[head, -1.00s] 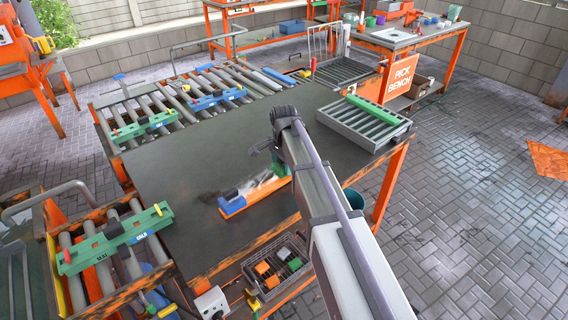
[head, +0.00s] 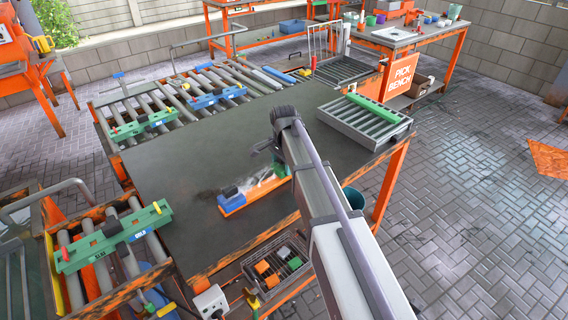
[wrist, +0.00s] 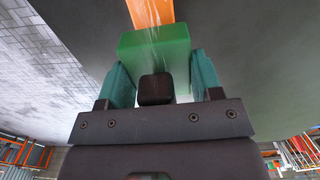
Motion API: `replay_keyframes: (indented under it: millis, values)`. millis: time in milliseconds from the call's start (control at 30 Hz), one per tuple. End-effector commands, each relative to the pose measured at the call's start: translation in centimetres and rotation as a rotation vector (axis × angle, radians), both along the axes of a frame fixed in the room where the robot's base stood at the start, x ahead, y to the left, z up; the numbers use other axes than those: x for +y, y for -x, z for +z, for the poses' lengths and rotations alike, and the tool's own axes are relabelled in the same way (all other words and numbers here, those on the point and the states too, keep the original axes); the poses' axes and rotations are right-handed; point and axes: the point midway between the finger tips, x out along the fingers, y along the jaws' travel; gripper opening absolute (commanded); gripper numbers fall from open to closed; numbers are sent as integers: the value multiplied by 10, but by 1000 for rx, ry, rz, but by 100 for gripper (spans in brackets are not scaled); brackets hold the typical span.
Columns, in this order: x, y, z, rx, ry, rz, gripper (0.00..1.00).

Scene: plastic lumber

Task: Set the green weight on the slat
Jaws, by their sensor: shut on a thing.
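My gripper (wrist: 160,86) is shut on the green weight (wrist: 155,50), a block with a dark knob (wrist: 155,89). The two teal fingers stand at either side of it. An orange slat (wrist: 150,12) runs away beyond the weight in the wrist view. The weight overlaps its near part, and I cannot tell whether they touch. In the head view the slat (head: 254,196) lies on the dark bench top, with a blue left end and dark and grey pieces on it. My arm hides its right end and most of the gripper.
The dark bench top (head: 190,165) is clear to the left of the slat. A grey roller tray (head: 355,128) with a green bar stands at its right. Roller conveyors with green and blue bars (head: 115,238) border the left and back. A wire basket (head: 275,267) with coloured blocks sits below.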

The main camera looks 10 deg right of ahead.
Motion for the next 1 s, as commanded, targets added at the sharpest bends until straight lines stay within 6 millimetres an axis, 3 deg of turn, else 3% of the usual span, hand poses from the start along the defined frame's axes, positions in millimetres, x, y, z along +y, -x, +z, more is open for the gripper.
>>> replay_keyframes:
  millis: [1000]
  values:
    - [0, 0, -18, 0, 0, 0, 0]
